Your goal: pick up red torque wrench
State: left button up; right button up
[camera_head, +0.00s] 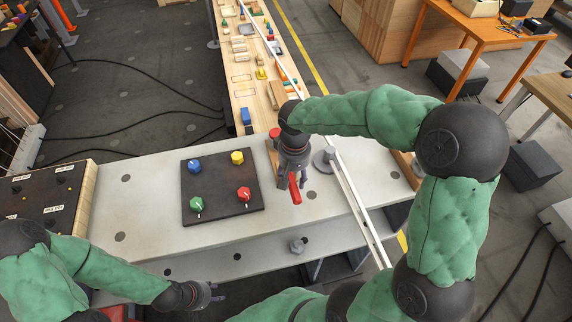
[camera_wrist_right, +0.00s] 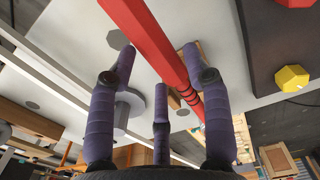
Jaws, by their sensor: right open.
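The red torque wrench (camera_head: 294,188) is at the right part of the white bench, below my right gripper (camera_head: 294,174), which hides much of it. In the right wrist view the wrench (camera_wrist_right: 150,32) runs as a long red bar from the top left, between my right gripper's (camera_wrist_right: 159,55) spread fingers, to dark rings near a wooden piece. The gripper is open; I cannot tell if any finger touches the wrench. My left gripper (camera_head: 216,292) is empty near the bench's lower front, its fingers apart.
A dark panel (camera_head: 222,212) with blue, yellow, green and red knobs lies left of the wrench. A grey round post (camera_head: 325,160) and a white rail (camera_head: 352,193) stand close on the right. The bench's left part (camera_head: 130,215) is clear.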

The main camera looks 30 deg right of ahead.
jog(key=shift+f, duration=1.3)
grip_shut()
jog(key=shift+r, duration=0.15)
